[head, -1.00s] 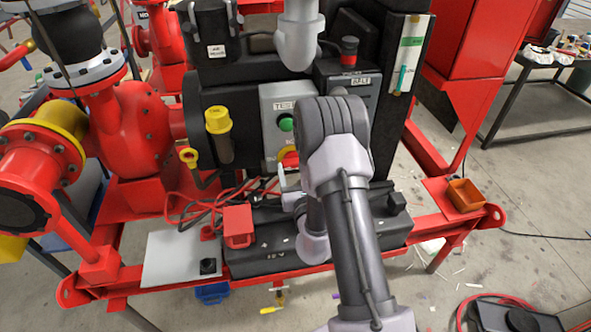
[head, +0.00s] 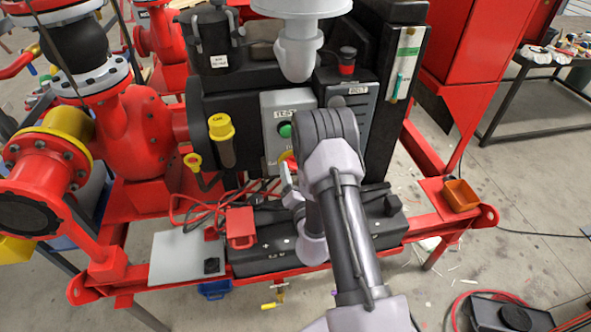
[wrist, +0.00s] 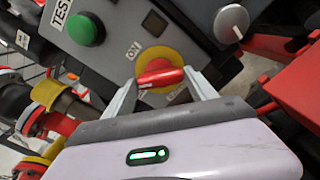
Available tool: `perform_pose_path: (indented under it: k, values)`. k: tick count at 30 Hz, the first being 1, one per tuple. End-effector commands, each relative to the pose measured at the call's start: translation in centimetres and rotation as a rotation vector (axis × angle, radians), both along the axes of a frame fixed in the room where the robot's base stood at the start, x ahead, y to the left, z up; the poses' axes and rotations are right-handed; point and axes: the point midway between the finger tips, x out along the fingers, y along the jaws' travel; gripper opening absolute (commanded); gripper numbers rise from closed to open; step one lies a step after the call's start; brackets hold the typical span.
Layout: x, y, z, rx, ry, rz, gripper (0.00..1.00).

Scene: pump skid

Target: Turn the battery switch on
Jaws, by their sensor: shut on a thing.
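The battery switch is a red handle (wrist: 160,76) on a round yellow plate, set in a grey panel (wrist: 108,62) with an ON label at its upper left. In the wrist view the handle lies nearly level, its right end a little higher. My gripper (wrist: 160,83) is shut on the red handle, one pale finger at each end of it. In the head view my gripper (head: 288,182) is at the lower part of the panel, and only a bit of the yellow plate (head: 287,157) shows. My arm hides the rest of the switch.
A green button (wrist: 86,30) sits beside the switch, and a grey knob (wrist: 231,23) is on the neighbouring box. A yellow-capped filler (head: 221,127) stands left of the panel. The black battery (head: 275,249) with red cables lies below.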

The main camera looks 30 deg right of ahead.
Motion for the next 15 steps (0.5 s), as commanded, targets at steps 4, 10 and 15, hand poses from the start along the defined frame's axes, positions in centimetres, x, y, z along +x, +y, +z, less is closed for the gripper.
perform_pose_path:
  k: [4,10,15]
  values:
    - [0.06,-0.02,0.36,0.13,-0.04,-0.001,0.25]
    - [0.07,-0.04,0.38,0.313,-0.094,0.0,0.25]
    - [0.08,-0.02,0.35,0.465,-0.137,0.0,0.25]
